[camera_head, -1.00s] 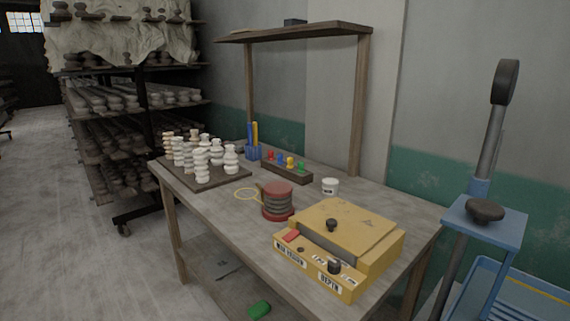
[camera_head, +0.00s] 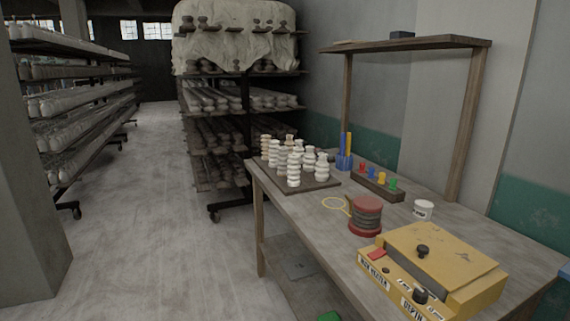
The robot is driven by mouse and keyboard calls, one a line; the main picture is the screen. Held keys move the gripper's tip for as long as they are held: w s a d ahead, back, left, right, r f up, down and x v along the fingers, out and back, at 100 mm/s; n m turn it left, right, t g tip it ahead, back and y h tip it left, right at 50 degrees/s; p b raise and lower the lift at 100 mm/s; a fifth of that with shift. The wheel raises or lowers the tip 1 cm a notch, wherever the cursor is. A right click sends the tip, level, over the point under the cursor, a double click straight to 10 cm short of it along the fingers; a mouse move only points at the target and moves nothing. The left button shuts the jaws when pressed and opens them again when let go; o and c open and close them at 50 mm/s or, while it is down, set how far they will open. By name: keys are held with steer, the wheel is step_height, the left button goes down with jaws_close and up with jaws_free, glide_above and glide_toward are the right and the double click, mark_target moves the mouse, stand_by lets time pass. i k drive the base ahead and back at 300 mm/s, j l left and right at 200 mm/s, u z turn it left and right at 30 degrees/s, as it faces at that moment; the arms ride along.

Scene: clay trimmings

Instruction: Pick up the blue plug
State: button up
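The blue plug (camera_head: 371,173) is small and stands in a dark wooden rack (camera_head: 378,188) at the back of the workbench. In the rack it stands between a red plug (camera_head: 361,168) on its left and a yellow plug (camera_head: 382,178) on its right, with a green plug (camera_head: 393,185) at the right end. My gripper is not in this view.
The workbench (camera_head: 330,211) also holds a board of white pots (camera_head: 294,172), a blue holder (camera_head: 344,161), a red-and-grey spool (camera_head: 366,215), a white cup (camera_head: 423,210) and a yellow machine (camera_head: 440,262). A wooden shelf (camera_head: 410,44) overhangs the back. Open floor (camera_head: 160,225) lies left.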

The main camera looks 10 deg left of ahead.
mark_target(372, 169)
steer(key=i+j+z, duration=0.1)
steer(key=i+j, duration=0.25)
steer(key=j, duration=0.2)
steer(key=i+j+z, duration=0.1)
steer(key=i+j, duration=0.2)
steer(key=j, duration=0.25)
steer(key=i+j+z, duration=0.1)
steer(key=i+j, duration=0.2)
steer(key=j, duration=0.25)
steer(key=i+j, duration=0.25)
steer(key=j, duration=0.35)
steer(key=i+j+z, duration=0.15)
steer(key=j, duration=0.45)
steer(key=i+j+z, duration=0.1)
steer(key=i+j, duration=0.25)
steer(key=j, duration=0.3)
steer(key=i+j+z, duration=0.1)
steer(key=j, duration=0.55)
steer(key=i+j+z, duration=0.1)
steer(key=i+j, duration=0.2)
steer(key=j, duration=0.35)
